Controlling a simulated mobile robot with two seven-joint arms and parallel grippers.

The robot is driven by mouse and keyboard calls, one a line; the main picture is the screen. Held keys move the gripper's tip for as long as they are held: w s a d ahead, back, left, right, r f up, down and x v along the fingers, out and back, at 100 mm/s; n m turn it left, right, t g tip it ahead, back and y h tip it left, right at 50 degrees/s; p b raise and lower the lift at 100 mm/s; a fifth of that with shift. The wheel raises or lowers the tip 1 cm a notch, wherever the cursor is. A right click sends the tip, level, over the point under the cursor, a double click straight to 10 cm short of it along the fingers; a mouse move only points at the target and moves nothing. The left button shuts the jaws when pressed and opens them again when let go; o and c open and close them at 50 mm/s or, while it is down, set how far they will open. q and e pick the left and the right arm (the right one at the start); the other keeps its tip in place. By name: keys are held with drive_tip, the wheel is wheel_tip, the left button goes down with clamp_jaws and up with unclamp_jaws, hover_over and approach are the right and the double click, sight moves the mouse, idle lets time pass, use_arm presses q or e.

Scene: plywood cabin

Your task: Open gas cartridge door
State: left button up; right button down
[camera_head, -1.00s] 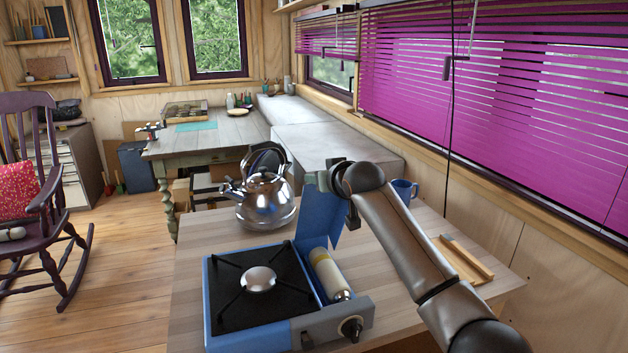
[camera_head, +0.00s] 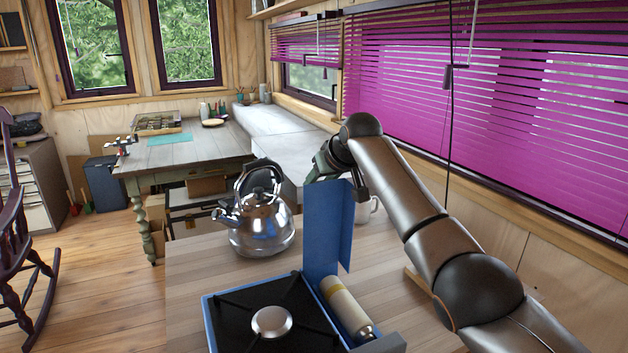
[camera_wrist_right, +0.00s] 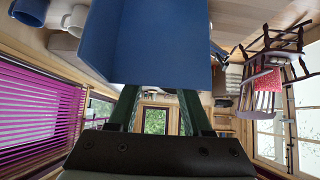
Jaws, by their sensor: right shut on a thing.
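The blue gas cartridge door (camera_head: 325,235) of the camping stove (camera_head: 272,312) stands raised, roughly upright, at the stove's right side. The cream gas cartridge (camera_head: 346,307) lies uncovered in the compartment below it. My right gripper (camera_head: 341,180) is at the door's top edge and shut on it. In the right wrist view the door (camera_wrist_right: 160,45) fills the upper middle, with its edge between the two fingers. My left gripper is not in view.
A steel kettle (camera_head: 262,222) stands on the wooden counter (camera_head: 205,268) behind the stove. A pale mug (camera_head: 367,208) is partly hidden behind my right arm; a blue mug (camera_wrist_right: 30,11) shows in the wrist view. Blinds (camera_head: 520,110) hang along the right wall.

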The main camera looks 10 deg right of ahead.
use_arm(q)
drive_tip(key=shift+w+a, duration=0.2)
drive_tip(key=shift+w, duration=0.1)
use_arm(e)
drive_tip(key=shift+w+f+g, duration=0.1)
drive_tip(key=shift+f+g, duration=0.2)
drive_tip(key=shift+f, duration=0.3)
drive_tip(key=c, duration=0.8)
unclamp_jaws()
drive_tip(key=o, duration=0.5)
drive_tip(key=shift+w+r, duration=0.15)
drive_tip(key=shift+r, duration=0.15)
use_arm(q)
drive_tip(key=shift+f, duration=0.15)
